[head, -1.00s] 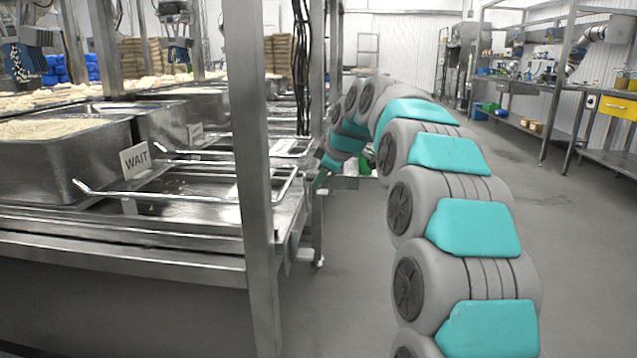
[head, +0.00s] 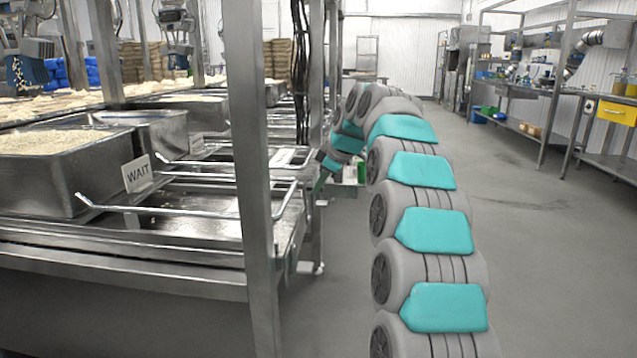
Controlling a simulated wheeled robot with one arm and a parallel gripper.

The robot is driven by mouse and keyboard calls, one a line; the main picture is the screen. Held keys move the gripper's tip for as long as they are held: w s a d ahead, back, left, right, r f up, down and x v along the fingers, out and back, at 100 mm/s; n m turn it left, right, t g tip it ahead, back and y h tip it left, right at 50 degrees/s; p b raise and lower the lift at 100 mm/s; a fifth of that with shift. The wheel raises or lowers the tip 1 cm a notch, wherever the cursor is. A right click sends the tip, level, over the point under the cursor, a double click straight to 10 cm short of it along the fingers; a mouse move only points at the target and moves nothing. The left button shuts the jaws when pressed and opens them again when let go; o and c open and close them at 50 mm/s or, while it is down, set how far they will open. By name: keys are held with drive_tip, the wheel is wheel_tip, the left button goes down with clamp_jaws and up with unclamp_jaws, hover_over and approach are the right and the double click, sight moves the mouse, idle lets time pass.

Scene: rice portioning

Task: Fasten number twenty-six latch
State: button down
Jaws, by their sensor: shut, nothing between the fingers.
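My arm reaches away from me and bends down at its far end beside the steel line. My gripper (head: 319,184) is small and far off there, at the right edge of the steel frame. It looks shut and empty. Its fingertips are too small to make out, and I cannot tell whether they touch anything. I cannot make out a latch or a number twenty-six in this view. Anything behind the frame posts and the arm's bend is hidden.
A steel post (head: 248,170) stands close in front. The grey floor (head: 540,260) at right is clear up to a workbench (head: 600,155) with a yellow drawer (head: 617,111).

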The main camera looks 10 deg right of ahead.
drive_tip(key=shift+w+d+r+p, duration=0.2)
drive_tip(key=shift+w+p, duration=0.1)
drive_tip(key=shift+w, duration=0.2)
drive_tip(key=shift+w+d+r+p, duration=0.15)
drive_tip(key=shift+w+p, duration=0.15)
drive_tip(key=shift+w, duration=0.15)
drive_tip(key=shift+w+d+r+p, duration=0.2)
drive_tip(key=shift+w+p, duration=0.1)
drive_tip(key=shift+w, duration=0.3)
drive_tip(key=shift+r, duration=0.1)
